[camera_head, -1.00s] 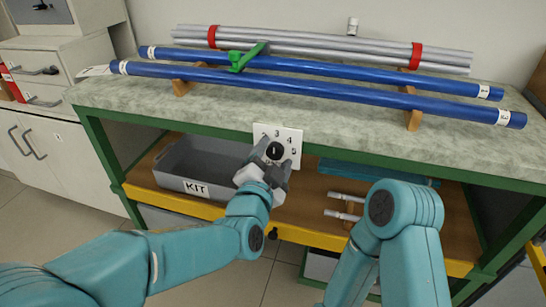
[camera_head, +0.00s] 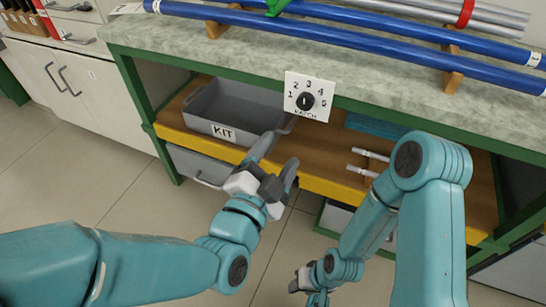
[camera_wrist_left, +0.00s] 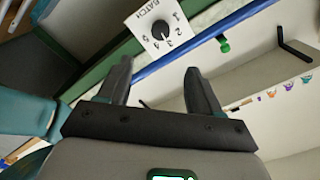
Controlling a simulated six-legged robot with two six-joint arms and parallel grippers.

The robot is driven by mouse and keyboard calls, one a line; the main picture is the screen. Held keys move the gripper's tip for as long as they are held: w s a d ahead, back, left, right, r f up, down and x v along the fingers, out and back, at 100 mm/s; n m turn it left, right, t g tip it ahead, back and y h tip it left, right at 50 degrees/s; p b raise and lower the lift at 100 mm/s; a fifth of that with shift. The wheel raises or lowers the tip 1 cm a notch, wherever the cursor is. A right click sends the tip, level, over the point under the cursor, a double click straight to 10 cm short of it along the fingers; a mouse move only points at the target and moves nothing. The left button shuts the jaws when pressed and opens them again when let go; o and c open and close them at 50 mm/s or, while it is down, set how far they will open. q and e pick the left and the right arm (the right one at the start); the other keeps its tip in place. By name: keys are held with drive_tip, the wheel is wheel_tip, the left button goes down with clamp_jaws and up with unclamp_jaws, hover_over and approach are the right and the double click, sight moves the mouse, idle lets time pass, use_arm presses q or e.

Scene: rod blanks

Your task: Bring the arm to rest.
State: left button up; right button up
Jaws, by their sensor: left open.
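My left gripper (camera_head: 277,158) is open and empty, in front of the bench and below the dial plate, apart from it. In the left wrist view its two dark fingers (camera_wrist_left: 158,75) are spread with nothing between them. The white dial plate (camera_head: 293,92) is fixed to the bench's front edge, with a black knob (camera_head: 305,101) and the numbers 1 to 5. The plate also shows beyond the fingers in the left wrist view (camera_wrist_left: 148,24). My right gripper (camera_head: 301,281) is low at the bottom, partly hidden by its arm; its jaws are unclear.
The bench top (camera_head: 200,42) bears blue rods (camera_head: 350,35) on wooden supports (camera_head: 452,72) and a silver bundle. A grey KIT bin (camera_head: 196,122) and small white-ended pieces (camera_head: 366,172) are on the lower shelf. The yellow shelf edge (camera_head: 335,190) is near my left gripper. Open floor lies below.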

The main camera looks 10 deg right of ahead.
use_arm(q)
drive_tip(key=shift+s+a, duration=0.4)
drive_tip(key=shift+s, duration=0.2)
